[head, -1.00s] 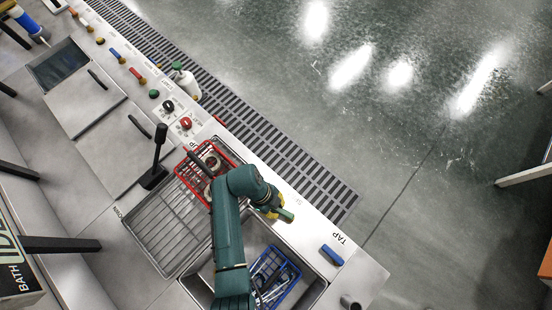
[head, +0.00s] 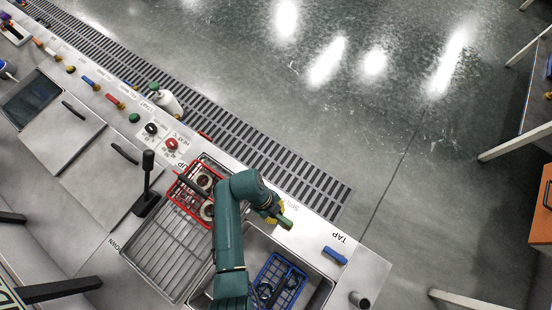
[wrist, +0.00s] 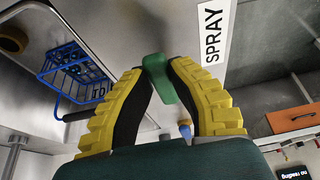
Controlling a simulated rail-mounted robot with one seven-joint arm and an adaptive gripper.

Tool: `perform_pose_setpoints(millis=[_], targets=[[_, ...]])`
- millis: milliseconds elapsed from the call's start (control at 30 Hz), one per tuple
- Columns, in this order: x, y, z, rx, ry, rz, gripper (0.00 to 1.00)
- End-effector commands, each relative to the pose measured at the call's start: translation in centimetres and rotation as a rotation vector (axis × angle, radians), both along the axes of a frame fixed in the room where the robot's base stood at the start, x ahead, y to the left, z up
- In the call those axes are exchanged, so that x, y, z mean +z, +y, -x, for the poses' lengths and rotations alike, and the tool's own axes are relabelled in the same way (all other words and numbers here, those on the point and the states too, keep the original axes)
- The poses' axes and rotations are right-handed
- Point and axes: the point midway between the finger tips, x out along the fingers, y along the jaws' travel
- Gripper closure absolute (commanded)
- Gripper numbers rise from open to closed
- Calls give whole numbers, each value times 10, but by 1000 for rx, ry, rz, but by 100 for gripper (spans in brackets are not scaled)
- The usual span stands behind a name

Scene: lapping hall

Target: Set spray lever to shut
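The spray lever is a short green handle (head: 286,223) on the front panel strip, left of the blue tap lever (head: 334,255) in the head view. My gripper (head: 277,214) is at this green handle. In the wrist view the handle (wrist: 161,80) sits between the yellow-and-black fingertips of my gripper (wrist: 163,66), which close in on it from both sides with no clear gap. A white label reading SPRAY (wrist: 213,32) is beside it. The handle's base is partly hidden by my gripper.
A blue basket (head: 278,280) lies in the sink below my arm. A red basket (head: 196,195) stands on the rack to the left, near a black upright lever (head: 147,180). A white bottle (head: 168,102) stands behind the panel. The floor beyond the grating is clear.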

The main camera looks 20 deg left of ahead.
Motion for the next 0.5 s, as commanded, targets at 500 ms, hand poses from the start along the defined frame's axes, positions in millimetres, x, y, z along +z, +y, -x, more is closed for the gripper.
perform_pose_setpoints(millis=[500], targets=[[2, 1, 0, 0, -1, 0, 50]])
